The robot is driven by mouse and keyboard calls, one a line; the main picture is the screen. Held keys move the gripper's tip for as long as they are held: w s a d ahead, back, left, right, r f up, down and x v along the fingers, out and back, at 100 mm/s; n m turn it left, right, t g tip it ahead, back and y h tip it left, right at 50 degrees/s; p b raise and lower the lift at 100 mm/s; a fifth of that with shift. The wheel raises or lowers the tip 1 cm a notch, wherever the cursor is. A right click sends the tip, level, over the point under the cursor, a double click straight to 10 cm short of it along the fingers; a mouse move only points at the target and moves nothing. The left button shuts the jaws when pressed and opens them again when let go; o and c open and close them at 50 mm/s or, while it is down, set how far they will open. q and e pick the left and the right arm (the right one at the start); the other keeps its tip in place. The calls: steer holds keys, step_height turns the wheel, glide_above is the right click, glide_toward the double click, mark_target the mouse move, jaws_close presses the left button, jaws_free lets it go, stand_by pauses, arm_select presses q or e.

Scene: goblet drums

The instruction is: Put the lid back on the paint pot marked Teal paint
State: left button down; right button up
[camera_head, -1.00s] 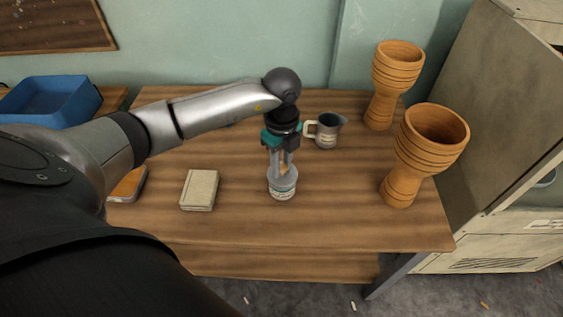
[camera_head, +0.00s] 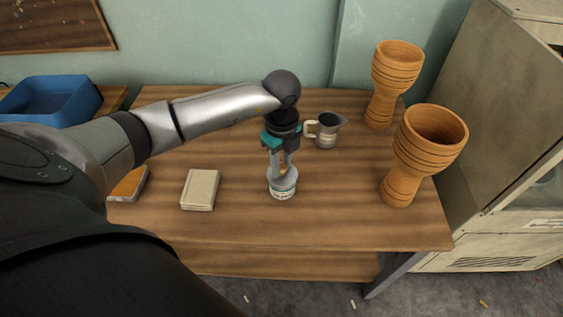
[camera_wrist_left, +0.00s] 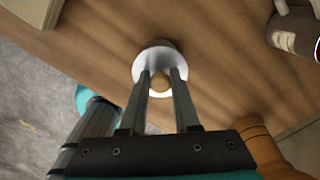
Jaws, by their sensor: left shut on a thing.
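A small paint pot (camera_head: 283,194) with a pale label and a teal band stands on the wooden table in the head view. The writing is too small to read. My left gripper (camera_head: 284,167) points down over the pot, shut on the tan knob of the grey-white lid (camera_head: 291,178). In the left wrist view the knob (camera_wrist_left: 160,82) sits between the two fingers, with the lid's pale disc (camera_wrist_left: 160,62) around it. The lid is at the pot's mouth; I cannot tell whether it rests on the rim. The pot is mostly hidden in the wrist view.
A grey jug (camera_head: 326,130) stands just behind and right of the pot. Two goblet drums (camera_head: 397,73) (camera_head: 430,140) stand at the table's right. A pale book (camera_head: 200,189) lies to the left. A blue tray (camera_head: 50,98) is at far left. The table's front is clear.

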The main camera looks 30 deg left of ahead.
arm_select(q)
steer(key=shift+c, duration=0.4)
jaws_free()
stand_by(0.4)
arm_select(e)
steer(key=shift+s, duration=0.1)
arm_select(q)
steer(key=shift+r+p, duration=3.35)
steer(key=shift+r, duration=0.15)
arm_select(e)
steer(key=s+a+r+g, duration=0.1)
steer(key=s+r, duration=0.3)
steer(key=s, duration=0.5)
steer(key=shift+a+r, duration=0.15)
steer(key=shift+a, duration=0.75)
arm_select(q)
jaws_close()
